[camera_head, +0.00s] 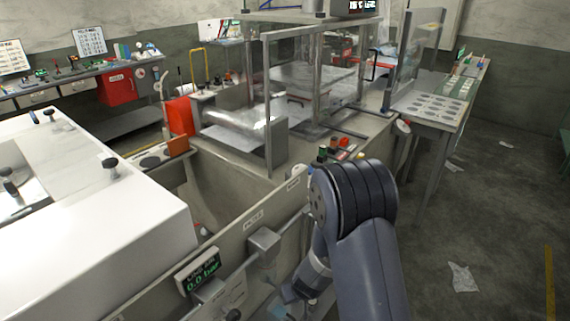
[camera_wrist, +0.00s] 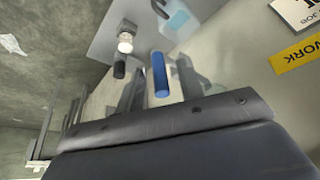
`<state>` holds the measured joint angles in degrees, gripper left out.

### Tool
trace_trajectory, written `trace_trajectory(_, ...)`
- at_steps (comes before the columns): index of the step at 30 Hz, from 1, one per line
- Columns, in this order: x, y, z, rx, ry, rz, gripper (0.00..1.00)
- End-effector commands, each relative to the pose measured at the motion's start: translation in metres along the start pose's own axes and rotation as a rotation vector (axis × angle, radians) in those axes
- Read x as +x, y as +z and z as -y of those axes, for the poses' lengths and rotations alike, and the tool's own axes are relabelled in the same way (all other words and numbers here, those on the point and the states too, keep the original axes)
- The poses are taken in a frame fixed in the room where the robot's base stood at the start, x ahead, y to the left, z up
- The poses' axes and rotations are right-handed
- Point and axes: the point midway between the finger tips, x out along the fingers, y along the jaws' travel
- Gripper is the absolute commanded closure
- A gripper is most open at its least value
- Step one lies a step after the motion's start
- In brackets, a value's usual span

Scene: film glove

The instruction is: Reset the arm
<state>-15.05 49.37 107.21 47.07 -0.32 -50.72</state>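My arm (camera_head: 355,205) is bent, with its dark elbow raised at the lower middle of the head view and its forearm hanging down. My gripper (camera_head: 290,294) is low beside the front panel of the machine, partly hidden by the arm. In the wrist view my gripper (camera_wrist: 160,64) shows two dark fingers standing apart, and it looks open. A blue cylinder (camera_wrist: 160,76) shows between the fingers with gaps on both sides; I cannot tell how far beyond them it is.
A pressure display (camera_head: 198,271) and a grey box (camera_head: 264,245) sit on the front panel close to my gripper. A white machine (camera_head: 90,230) stands left, and a framed clear guard (camera_head: 310,85) behind. A perforated table (camera_head: 430,108) stands right. The floor at right is open, with scraps (camera_head: 462,277).

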Motion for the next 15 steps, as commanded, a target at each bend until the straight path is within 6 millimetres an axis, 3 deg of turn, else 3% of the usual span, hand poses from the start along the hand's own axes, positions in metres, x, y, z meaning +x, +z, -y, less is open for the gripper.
trace_trajectory(4, 0.0168, 0.0007, 0.0, 0.001, 0.0, 0.0, 0.64)
trace_trajectory(15, 0.0136, -0.0003, 0.0002, -0.002, 0.005, -0.004, 0.64)
